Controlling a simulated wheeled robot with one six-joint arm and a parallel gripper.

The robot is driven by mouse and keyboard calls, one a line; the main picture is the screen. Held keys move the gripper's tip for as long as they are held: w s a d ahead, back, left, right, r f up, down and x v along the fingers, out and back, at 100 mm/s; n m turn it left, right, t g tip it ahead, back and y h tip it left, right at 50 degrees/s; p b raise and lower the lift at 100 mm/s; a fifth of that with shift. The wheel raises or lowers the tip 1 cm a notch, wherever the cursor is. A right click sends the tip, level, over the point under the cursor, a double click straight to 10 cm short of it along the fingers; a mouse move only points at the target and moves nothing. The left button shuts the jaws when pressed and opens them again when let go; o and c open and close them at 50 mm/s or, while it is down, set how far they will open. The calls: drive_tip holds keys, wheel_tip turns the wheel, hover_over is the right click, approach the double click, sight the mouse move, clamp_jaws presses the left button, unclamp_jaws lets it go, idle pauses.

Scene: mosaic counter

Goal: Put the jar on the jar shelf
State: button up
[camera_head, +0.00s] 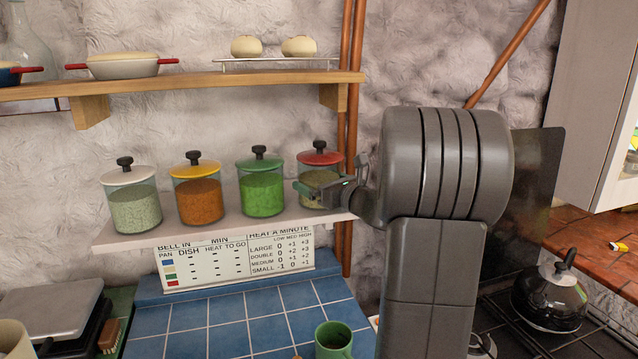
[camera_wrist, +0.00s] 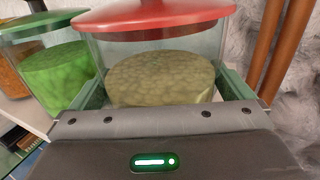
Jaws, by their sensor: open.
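The jar with a red lid (camera_head: 320,159) stands upright at the right end of the pale jar shelf (camera_head: 150,239). It holds pale green-beige contents and also shows large in the wrist view (camera_wrist: 160,78). My gripper (camera_head: 325,186) is at this jar from the right, with its jaws open. In the wrist view one green finger is on each side of the jar's glass body. I cannot tell whether the fingers touch the glass. Part of the jar's lower body is hidden by my gripper.
Jars with green (camera_head: 261,190), yellow (camera_head: 196,198) and white (camera_head: 134,205) lids stand in a row to the left. A wooden shelf (camera_head: 200,84) hangs above. Copper pipes (camera_head: 350,60) run close on the right. A green mug (camera_head: 333,342) stands below.

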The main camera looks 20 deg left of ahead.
sight(319, 169)
drive_tip(key=b+v, duration=0.2)
drive_tip(key=v, duration=0.9)
drive_tip(key=shift+s+d, duration=0.2)
drive_tip(key=shift+a, duration=0.1)
drive_tip(key=p+x, duration=0.2)
drive_tip(key=x, duration=1)
drive_tip(key=shift+w+r+p, duration=0.1)
drive_tip(key=shift+p, duration=0.25)
wheel_tip(319, 169, up, 3)
drive_tip(key=shift+r, duration=0.15)
